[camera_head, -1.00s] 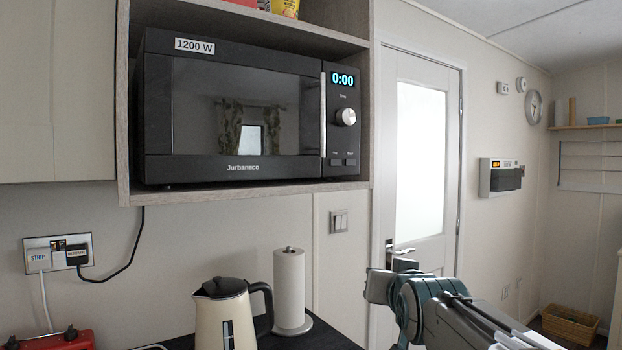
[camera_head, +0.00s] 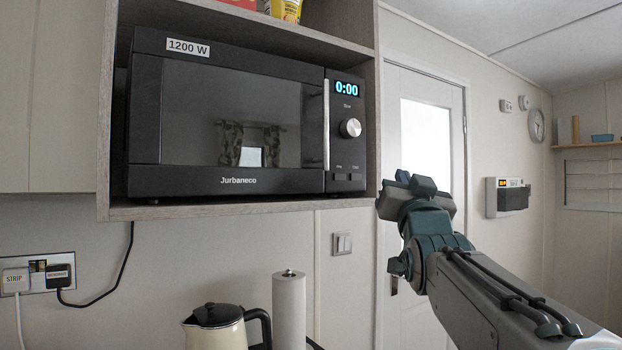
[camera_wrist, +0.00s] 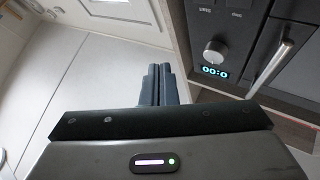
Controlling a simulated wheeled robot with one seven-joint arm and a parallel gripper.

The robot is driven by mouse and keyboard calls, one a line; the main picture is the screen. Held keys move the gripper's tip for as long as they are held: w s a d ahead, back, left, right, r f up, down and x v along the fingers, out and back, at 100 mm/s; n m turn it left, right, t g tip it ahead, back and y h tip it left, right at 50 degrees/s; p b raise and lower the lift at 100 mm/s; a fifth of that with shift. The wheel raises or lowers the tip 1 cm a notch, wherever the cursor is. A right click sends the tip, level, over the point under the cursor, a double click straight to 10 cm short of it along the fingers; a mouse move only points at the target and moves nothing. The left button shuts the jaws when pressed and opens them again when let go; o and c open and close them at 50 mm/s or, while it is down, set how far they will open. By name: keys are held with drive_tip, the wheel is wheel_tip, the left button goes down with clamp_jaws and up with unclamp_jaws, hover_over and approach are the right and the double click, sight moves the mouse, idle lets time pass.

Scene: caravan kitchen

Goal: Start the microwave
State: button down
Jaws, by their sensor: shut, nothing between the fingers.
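The black microwave (camera_head: 235,120) sits in an open shelf, its door closed and its display (camera_head: 346,89) reading 0:00. A round silver knob (camera_head: 350,128) is below the display, with two small buttons (camera_head: 347,177) near the panel's bottom. The wrist view shows the knob (camera_wrist: 214,53) and lit display (camera_wrist: 215,71) upside down at upper right, beside the door handle (camera_wrist: 271,68). My gripper (camera_wrist: 158,72) is shut and empty, apart from the microwave. In the head view my arm's end is right of the shelf, its fingertips not clearly seen.
The shelf's right side wall (camera_head: 372,120) stands beside the control panel. A kettle (camera_head: 215,328) and paper roll (camera_head: 289,310) stand below. A black cord (camera_head: 115,272) runs to a wall socket. A door (camera_head: 430,110) is behind my arm.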

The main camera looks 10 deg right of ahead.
sight(356, 177)
drive_tip(key=w+a+p, duration=0.3)
drive_tip(key=w+p, duration=0.1)
drive_tip(key=w, duration=0.4)
drive_tip(key=shift+a, duration=0.2)
drive_tip(key=shift+w, duration=0.2)
idle(1.8)
drive_tip(key=shift+w+a, duration=0.15)
drive_tip(key=shift+w, duration=0.3)
